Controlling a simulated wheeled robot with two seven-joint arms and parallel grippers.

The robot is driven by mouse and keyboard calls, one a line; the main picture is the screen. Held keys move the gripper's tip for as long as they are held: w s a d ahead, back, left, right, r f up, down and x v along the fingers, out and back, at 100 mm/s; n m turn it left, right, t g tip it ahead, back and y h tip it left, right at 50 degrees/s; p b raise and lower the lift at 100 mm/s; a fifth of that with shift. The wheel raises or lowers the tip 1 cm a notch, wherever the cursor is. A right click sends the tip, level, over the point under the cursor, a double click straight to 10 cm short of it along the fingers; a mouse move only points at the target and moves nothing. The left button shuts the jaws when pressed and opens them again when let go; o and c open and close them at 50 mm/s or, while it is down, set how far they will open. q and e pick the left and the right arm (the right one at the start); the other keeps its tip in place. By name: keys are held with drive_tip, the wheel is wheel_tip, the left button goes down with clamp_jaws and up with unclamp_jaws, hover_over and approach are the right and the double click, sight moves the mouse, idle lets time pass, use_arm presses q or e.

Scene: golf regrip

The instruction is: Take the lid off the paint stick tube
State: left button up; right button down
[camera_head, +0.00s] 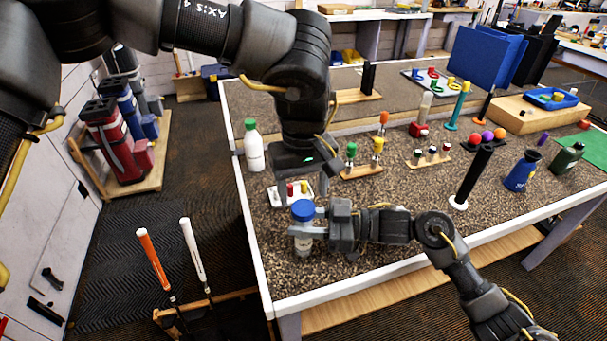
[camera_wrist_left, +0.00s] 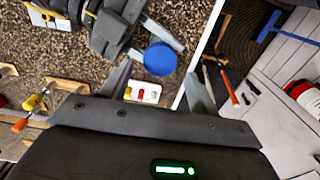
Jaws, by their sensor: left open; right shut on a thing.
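The paint stick tube (camera_head: 303,246) stands upright near the table's front left, with a round blue lid (camera_head: 302,209) on top. The lid also shows in the left wrist view (camera_wrist_left: 160,58). My right gripper (camera_head: 308,230) comes from the right and is shut on the tube's body just below the lid; its fingers also show beside the lid in the left wrist view (camera_wrist_left: 158,38). My left gripper (camera_head: 303,188) points down, open and empty, above and slightly behind the lid. Its fingers (camera_wrist_left: 158,88) are apart, and the lid is not between them.
A small white tray (camera_head: 275,197) with red and yellow pieces sits just behind the tube. A white bottle with a green cap (camera_head: 253,148) stands at the back left. Wooden holders with colored sticks (camera_head: 362,171) stand behind. The table's left edge is close.

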sight(303, 207)
use_arm(q)
drive_tip(key=shift+f, duration=1.95)
drive_tip(key=shift+c, duration=0.3)
